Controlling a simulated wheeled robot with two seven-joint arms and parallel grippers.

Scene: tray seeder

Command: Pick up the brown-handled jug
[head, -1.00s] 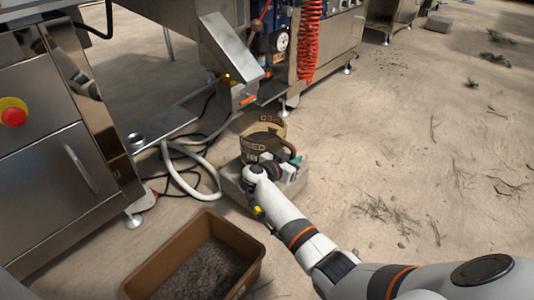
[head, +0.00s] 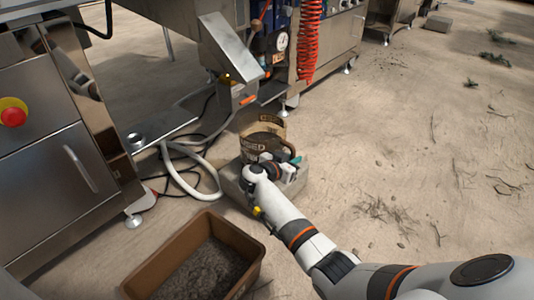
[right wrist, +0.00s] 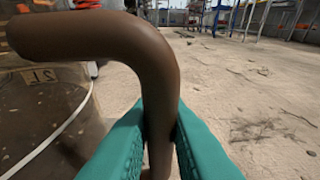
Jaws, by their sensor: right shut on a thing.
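The jug (head: 257,146) is a brown, round vessel with dark lettering on its side, on or just over a pale grey block (head: 232,182) in the middle of the head view. My right gripper (head: 292,162) is at its near right side. In the right wrist view, the teal fingers (right wrist: 160,118) are shut on both sides of the jug's thick brown handle (right wrist: 158,70). The jug's body (right wrist: 35,125) shows at the left there. My arm hides part of the jug and block in the head view. My left gripper is not in view.
A brown bin of dark soil (head: 155,268) stands on the ground at the near left. A steel cabinet (head: 50,170) is at the left, with a pale hose (head: 178,180) beside the block. Steel machinery stands behind. The sandy ground at the right is mostly clear.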

